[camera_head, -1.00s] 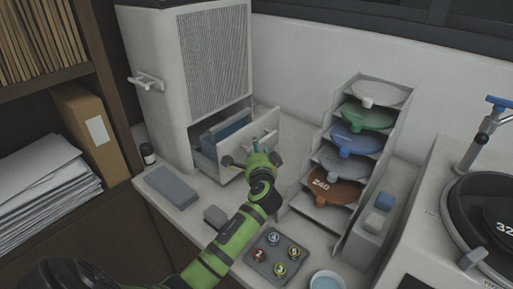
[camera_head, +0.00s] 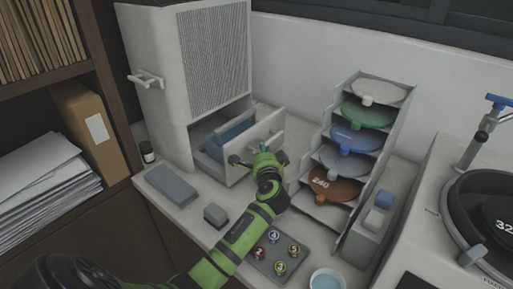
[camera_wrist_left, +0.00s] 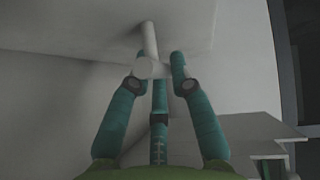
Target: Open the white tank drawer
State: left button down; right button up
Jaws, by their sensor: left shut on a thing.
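The white tank drawer (camera_head: 255,146) is pulled part way out of the lower part of a tall white cabinet (camera_head: 160,75) with a ribbed grille. A blue block-like thing (camera_head: 229,141) shows inside the drawer. My left gripper (camera_head: 262,154) is at the drawer's front. In the left wrist view my gripper's teal fingers (camera_wrist_left: 155,75) are closed around the white handle (camera_wrist_left: 150,45), with its round end between them. The handle is mostly hidden by my gripper in the head view. My right gripper is not in view.
A stepped rack (camera_head: 345,140) of coloured discs stands right of the drawer. A grey block (camera_head: 171,185), a small block (camera_head: 215,215) and a tray with numbered balls (camera_head: 275,252) lie in front. A machine (camera_head: 480,200) is at the far right.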

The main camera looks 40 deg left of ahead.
pick_arm(q)
jog(key=d, duration=0.2)
jog(key=shift+s+d, duration=0.1)
jog(key=shift+d, duration=0.2)
jog(key=c, duration=1.1)
grip_release()
jog(key=shift+a, duration=0.1)
jog(key=v, duration=1.2)
